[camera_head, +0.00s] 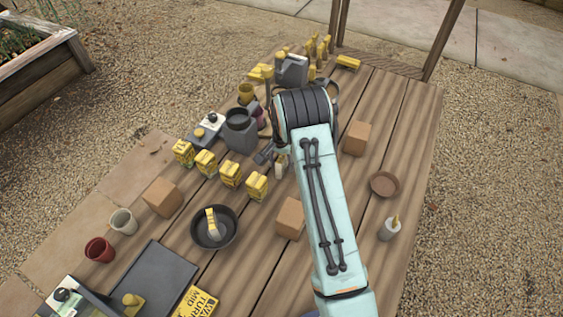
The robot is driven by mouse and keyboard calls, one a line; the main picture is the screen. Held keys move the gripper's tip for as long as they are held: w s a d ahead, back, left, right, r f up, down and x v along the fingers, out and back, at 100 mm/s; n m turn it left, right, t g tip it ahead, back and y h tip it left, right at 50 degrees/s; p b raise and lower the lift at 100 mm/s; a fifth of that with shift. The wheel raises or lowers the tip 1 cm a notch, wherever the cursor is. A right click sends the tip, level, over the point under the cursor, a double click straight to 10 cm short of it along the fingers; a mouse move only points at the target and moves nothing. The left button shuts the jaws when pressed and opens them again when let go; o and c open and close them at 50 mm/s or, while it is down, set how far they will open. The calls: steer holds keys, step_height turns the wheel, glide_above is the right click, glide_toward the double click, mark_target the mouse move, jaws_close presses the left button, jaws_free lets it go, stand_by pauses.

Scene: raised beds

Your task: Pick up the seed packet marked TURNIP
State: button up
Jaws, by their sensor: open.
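Several yellow seed packets stand in a row on the wooden table: a far-left packet (183,152), a second packet (205,163), a third packet (230,174) and a right-hand packet (256,186). Their print is too small to read, so I cannot tell which one is marked TURNIP. My gripper (272,163) is open, just beyond the right end of the row and apart from the packets. My own arm partly hides it.
A grey can (240,132) stands behind the row. Cardboard-brown blocks (162,197) (356,138), a dark bowl (214,245), a brown saucer (385,184) and a white bottle (389,229) stand around. A yellow printed card (197,303) lies at the front.

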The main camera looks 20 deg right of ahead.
steer(key=shift+f, duration=0.2)
jaws_close()
